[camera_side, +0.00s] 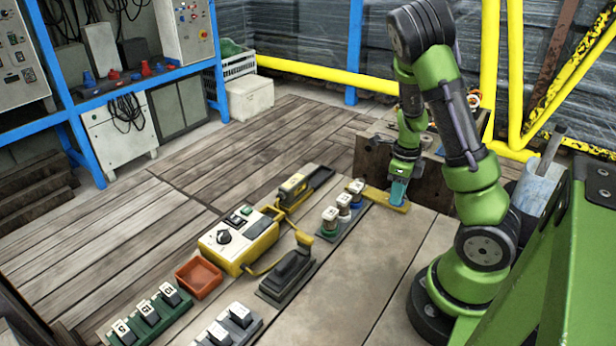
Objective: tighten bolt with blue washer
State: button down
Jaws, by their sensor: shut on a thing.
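Several white-topped bolts stand in a row on a dark strip (327,237) near the middle. My gripper (399,190) points down to the right of this row, apart from the blue-washer bolt. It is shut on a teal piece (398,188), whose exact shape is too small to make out. The piece is at a flat yellow block (378,197); I cannot tell if they touch.
A white and yellow control box (228,240) with a knob, an orange tray (199,277) and a dark grey device (287,270) lie left of the row. Numbered blocks on a green base (150,320) are at front left. Bare boards are free at left.

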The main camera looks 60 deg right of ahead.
jog(key=shift+m, duration=1.4)
jog(key=c, duration=0.8)
grip_release()
jog(key=shift+c, duration=0.2)
notch_tip(320, 180, up, 17)
